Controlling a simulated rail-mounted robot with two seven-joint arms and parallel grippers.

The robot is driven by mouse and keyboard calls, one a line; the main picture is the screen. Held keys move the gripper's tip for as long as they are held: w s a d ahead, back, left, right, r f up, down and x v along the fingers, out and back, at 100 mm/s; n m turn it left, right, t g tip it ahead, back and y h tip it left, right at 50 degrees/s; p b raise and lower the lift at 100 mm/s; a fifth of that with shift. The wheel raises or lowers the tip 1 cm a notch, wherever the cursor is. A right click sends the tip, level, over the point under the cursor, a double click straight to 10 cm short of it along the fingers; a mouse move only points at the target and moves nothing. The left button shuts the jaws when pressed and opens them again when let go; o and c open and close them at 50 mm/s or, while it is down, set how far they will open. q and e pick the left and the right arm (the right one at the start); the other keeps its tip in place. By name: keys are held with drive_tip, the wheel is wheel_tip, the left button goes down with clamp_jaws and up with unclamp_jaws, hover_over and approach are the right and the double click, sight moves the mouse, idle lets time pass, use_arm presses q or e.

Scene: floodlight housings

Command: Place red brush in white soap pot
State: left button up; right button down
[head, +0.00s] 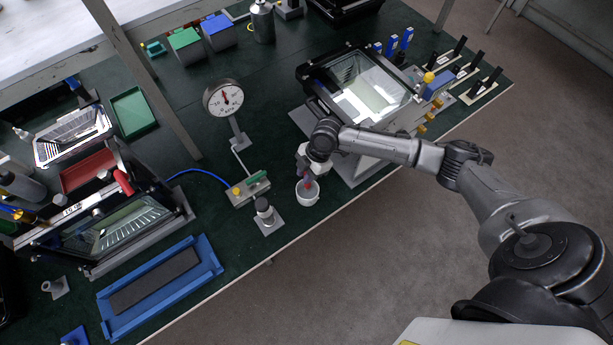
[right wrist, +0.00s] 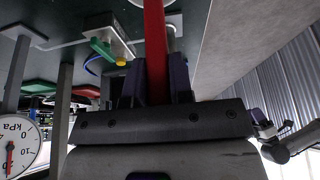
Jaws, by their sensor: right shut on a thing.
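My right gripper (head: 308,176) is at the table's front edge, directly over the white soap pot (head: 307,198). It is shut on the red brush (right wrist: 155,45), whose red handle runs up between the dark fingers (right wrist: 156,82) in the right wrist view. In the head view only a small reddish part of the brush shows, between the gripper and the pot's opening. The lower end of the brush overlaps the pot's opening; I cannot tell whether it is inside or just above.
Just left of the pot stand a small post on a grey plate (head: 267,220) and a block with a green bar (head: 250,189). A pressure gauge (head: 223,98) stands behind. An open floodlight housing (head: 362,88) is behind the right arm. A blue tray (head: 207,250) lies front left.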

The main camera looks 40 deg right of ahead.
drive_tip(key=shift+f, duration=1.3)
drive_tip(key=shift+f, duration=0.2)
drive_tip(key=c, duration=1)
unclamp_jaws()
drive_tip(key=shift+r, duration=0.1)
